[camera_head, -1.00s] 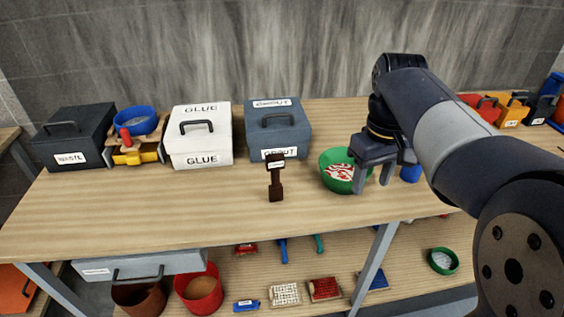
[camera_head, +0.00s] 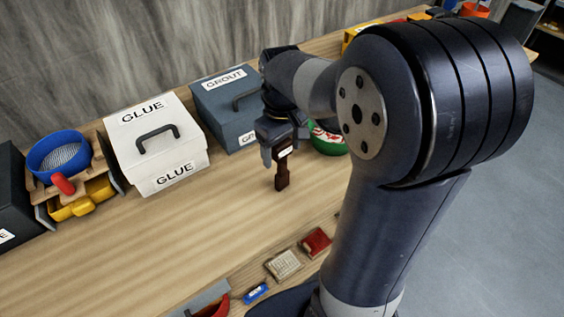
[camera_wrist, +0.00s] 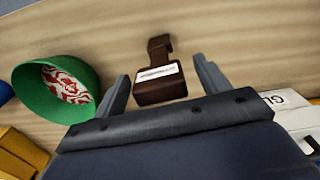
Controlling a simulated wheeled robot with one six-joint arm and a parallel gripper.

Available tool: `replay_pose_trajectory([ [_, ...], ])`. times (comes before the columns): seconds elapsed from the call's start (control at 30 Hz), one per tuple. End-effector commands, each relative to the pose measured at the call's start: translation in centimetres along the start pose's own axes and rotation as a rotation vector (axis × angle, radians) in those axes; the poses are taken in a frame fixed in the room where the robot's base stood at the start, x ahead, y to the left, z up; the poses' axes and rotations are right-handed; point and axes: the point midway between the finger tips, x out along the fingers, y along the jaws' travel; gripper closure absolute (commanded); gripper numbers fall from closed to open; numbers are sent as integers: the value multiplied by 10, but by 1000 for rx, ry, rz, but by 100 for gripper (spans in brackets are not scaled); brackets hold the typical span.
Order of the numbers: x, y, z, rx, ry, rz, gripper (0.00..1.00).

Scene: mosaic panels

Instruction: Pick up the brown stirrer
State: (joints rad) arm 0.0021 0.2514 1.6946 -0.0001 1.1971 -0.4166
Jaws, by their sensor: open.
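The brown stirrer (camera_head: 282,176) stands upright on the wooden table in the head view, with a white label near its top. In the wrist view the stirrer (camera_wrist: 158,82) is seen from above, its labelled top lying between my two fingers. My gripper (camera_head: 284,150) is open around the top of the stirrer, one finger on each side. In the wrist view my gripper (camera_wrist: 160,90) shows a gap on both sides of the stirrer, so the fingers do not appear to touch it.
A green bowl (camera_wrist: 82,112) with red and white pieces stands close beside the gripper. The grout box (camera_head: 222,92) and the white glue box (camera_head: 135,125) stand behind and to the left.

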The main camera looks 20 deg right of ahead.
Motion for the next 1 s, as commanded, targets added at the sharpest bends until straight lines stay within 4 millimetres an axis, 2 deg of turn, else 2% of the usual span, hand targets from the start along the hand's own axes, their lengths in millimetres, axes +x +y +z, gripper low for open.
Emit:
replay_pose_trajectory([
  [0.27,4,0,0,0,2,1,29],
  [1.0,4,0,0,0,2,1,89],
])
